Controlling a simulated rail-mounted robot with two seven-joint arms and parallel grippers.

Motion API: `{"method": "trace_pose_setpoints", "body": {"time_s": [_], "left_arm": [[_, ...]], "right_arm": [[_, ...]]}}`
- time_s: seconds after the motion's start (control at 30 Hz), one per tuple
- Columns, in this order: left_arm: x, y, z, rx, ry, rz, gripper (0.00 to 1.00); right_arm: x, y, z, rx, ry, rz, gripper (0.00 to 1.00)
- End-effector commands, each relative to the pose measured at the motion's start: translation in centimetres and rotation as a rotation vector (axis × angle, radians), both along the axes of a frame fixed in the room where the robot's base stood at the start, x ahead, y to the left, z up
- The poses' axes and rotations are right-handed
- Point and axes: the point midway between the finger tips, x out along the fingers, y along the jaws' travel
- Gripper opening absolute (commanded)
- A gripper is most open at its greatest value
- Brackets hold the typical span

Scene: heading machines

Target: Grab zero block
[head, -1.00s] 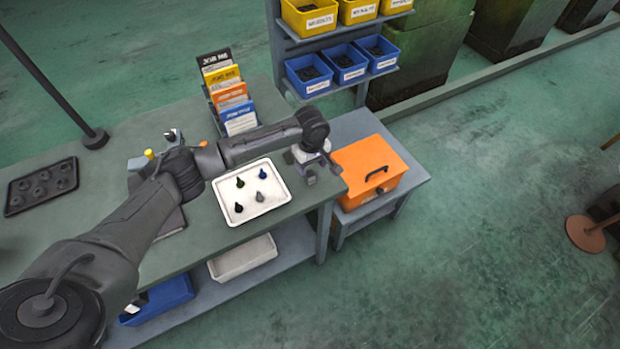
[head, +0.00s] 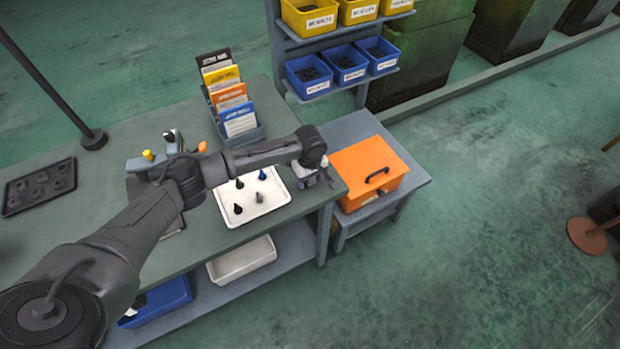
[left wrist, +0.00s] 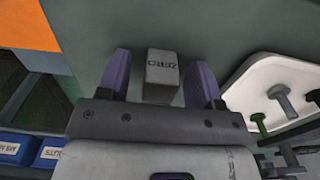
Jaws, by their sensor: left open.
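The zero block (left wrist: 162,72) is a small grey block with dark lettering on its face. In the left wrist view it sits between the two fingers of my left gripper (left wrist: 161,78), with gaps showing on both sides. The gripper is open and not closed on it. In the head view, my left gripper (head: 320,180) is low over the right end of the bench, just right of the white tray (head: 262,210). There my wrist and fingers hide most or all of the block. My right gripper is not in view.
The white tray holds several small dark, blue and green pieces. An orange box (head: 370,172) stands on a lower stand to the right. A card rack (head: 240,122) stands behind the arm. Blue bins (head: 345,64) hang on the shelf at the back.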

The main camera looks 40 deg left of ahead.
Motion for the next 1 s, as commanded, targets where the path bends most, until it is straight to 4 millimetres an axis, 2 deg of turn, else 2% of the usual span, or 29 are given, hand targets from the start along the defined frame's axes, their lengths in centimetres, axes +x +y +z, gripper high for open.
{"method": "trace_pose_setpoints", "body": {"time_s": [0.07, 0.63, 1.0], "left_arm": [[0.0, -0.03, 0.01, 0.0, 0.0, 0.0, 0.56], [0.0, -0.04, 0.03, 0.0, 0.0, 0.0, 0.01], [0.05, -0.05, 0.49, -0.002, -0.002, -0.001, 0.0]], "right_arm": [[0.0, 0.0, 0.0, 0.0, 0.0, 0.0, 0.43], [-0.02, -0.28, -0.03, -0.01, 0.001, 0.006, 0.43], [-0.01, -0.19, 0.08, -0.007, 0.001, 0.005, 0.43]]}}
